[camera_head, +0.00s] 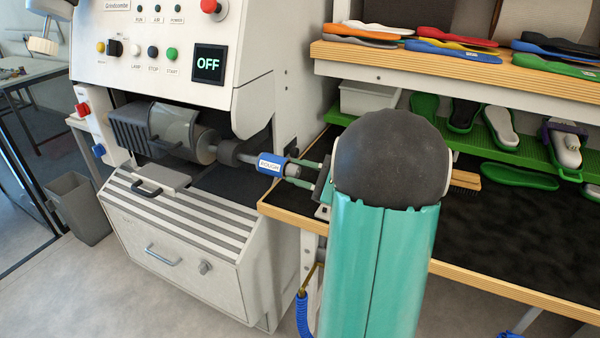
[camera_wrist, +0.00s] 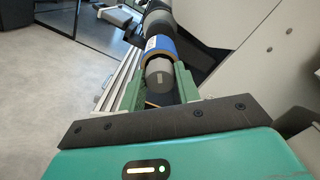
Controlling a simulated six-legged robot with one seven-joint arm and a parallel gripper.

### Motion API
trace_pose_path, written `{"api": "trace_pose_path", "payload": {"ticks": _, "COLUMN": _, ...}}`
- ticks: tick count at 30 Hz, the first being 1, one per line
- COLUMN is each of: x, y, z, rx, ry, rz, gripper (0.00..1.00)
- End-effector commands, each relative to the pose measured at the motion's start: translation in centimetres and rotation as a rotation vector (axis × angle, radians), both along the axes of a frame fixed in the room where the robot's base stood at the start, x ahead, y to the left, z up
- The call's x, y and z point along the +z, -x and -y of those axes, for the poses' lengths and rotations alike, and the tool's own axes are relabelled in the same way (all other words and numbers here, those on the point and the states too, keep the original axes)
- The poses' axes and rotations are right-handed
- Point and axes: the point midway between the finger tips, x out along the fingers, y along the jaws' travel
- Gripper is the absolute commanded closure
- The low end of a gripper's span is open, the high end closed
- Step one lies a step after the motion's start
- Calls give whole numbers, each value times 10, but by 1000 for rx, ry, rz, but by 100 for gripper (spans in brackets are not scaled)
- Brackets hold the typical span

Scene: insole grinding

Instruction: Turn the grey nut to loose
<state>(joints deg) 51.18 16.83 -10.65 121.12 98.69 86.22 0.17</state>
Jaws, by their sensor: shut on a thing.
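The grey nut (camera_head: 293,171) sits on the end of the machine's spindle, just right of a blue sleeve (camera_head: 270,164) with a white label that seems to read ROUGH. In the wrist view the grey nut (camera_wrist: 158,82) shows its round end face between the two green fingers. My gripper (camera_head: 291,173) reaches in from the right, one finger on each side of the nut, shut on it. My gripper (camera_wrist: 161,72) also shows in the wrist view, in line with the spindle. Its fingertips partly hide the nut's sides.
The white grinding machine (camera_head: 150,45) has a screen (camera_head: 209,64) reading OFF. A striped grille and drawer (camera_head: 185,245) lie below the spindle. A workbench (camera_head: 480,270) stands close on the right, with insoles on shelves (camera_head: 420,55) above it.

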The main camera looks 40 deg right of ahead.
Motion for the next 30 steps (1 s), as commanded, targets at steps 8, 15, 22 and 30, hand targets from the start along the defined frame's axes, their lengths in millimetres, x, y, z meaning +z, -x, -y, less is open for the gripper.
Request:
{"api": "trace_pose_path", "payload": {"ticks": 8, "x": -1, "y": 1, "z": 0, "rx": -1, "ry": 245, "rz": 86, "gripper": 90}}
{"api": "trace_pose_path", "payload": {"ticks": 15, "x": -1, "y": 1, "z": 0, "rx": -1, "ry": 460, "rz": 163, "gripper": 90}}
{"api": "trace_pose_path", "payload": {"ticks": 22, "x": -2, "y": 1, "z": 0, "rx": -1, "ry": 658, "rz": 233, "gripper": 90}}
{"api": "trace_pose_path", "payload": {"ticks": 30, "x": -2, "y": 1, "z": 1, "rx": -2, "ry": 838, "rz": 297, "gripper": 90}}
